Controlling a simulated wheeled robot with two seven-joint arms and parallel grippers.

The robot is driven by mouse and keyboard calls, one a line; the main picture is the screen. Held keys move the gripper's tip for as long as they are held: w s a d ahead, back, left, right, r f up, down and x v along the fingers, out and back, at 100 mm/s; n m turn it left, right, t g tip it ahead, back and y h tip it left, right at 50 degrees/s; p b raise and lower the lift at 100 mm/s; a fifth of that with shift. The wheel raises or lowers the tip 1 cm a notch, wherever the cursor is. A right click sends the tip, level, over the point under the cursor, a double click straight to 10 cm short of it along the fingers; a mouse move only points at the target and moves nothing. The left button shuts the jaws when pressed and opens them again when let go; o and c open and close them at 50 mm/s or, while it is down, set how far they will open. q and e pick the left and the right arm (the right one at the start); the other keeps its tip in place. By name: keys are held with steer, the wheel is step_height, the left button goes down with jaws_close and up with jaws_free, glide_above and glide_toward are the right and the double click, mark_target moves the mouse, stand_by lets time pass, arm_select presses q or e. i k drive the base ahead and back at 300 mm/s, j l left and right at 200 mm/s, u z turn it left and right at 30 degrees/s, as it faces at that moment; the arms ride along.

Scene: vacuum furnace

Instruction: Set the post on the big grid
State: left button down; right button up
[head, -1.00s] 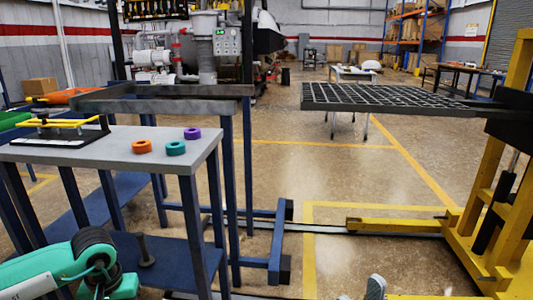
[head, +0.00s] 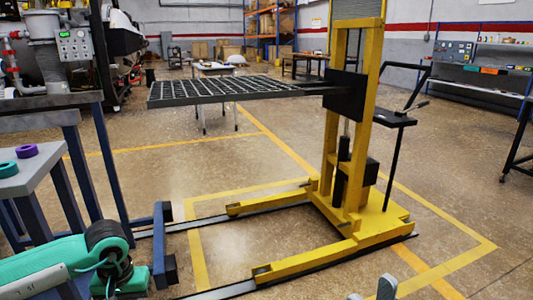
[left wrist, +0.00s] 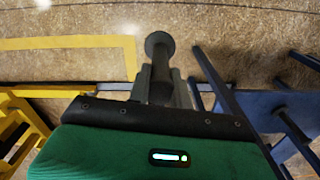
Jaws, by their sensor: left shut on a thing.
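The post (left wrist: 160,46) is a dark grey rod with a round flanged end. My left gripper (left wrist: 162,88) is shut around it in the left wrist view, with the flange sticking out beyond the fingers. In the head view my left arm comes in at the lower left; the held post cannot be made out there. The big grid (head: 225,89) is a dark, flat lattice held level on the yellow lift's arm, well above the floor, and bare. Two grey fingertips of my right gripper (head: 371,291) show at the bottom edge, apart, with nothing seen between them.
The yellow lift (head: 352,130) stands on the floor with two low legs reaching left. A grey-topped table (head: 30,178) with a purple ring (head: 27,151) and a teal ring (head: 8,168) is at the left edge.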

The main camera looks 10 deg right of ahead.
mark_target(245, 88)
steer(key=i+j+z, duration=0.1)
steer(key=i+z, duration=0.3)
steer(key=i+j+z, duration=0.2)
steer(key=z, duration=0.2)
